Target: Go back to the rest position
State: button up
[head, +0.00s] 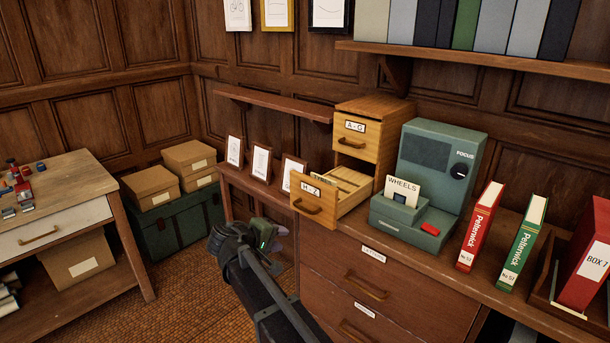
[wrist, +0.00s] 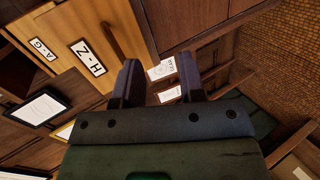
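My gripper (head: 276,231) hangs in front of the cabinet, below and left of the open H-Z drawer (head: 314,207), apart from it. In the wrist view my gripper (wrist: 160,78) has its two dark fingers spread, with nothing between them. The H-Z drawer front (wrist: 88,58) shows beyond the fingers, upper left. A card marked WHEELS (head: 403,189) stands in the teal machine (head: 440,160) with the FOCUS knob. The A-G drawer (head: 356,140) is above the H-Z one and looks shut.
Framed pictures (head: 262,162) stand left of the drawers, under a narrow wall shelf (head: 270,102). A side table (head: 60,190) and cardboard boxes (head: 150,187) are at left. Open floor (head: 180,295) lies between table and cabinet.

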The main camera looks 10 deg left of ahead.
jog(key=s+d+m+g+y+p, duration=0.2)
jog(key=s+d+m+g, duration=0.1)
jog(key=s+d, duration=0.4)
jog(key=s+d+m+g+y+p, duration=0.3)
jog(key=s+d, duration=0.4)
jog(key=d, duration=0.7)
jog(key=s+d+m+g+y+p, duration=0.2)
jog(key=s+d, duration=0.4)
jog(key=d, duration=0.5)
jog(key=shift+s+f+m+g+y+p, duration=0.4)
jog(key=shift+m+g+p, duration=0.1)
jog(key=shift+m+g, duration=0.3)
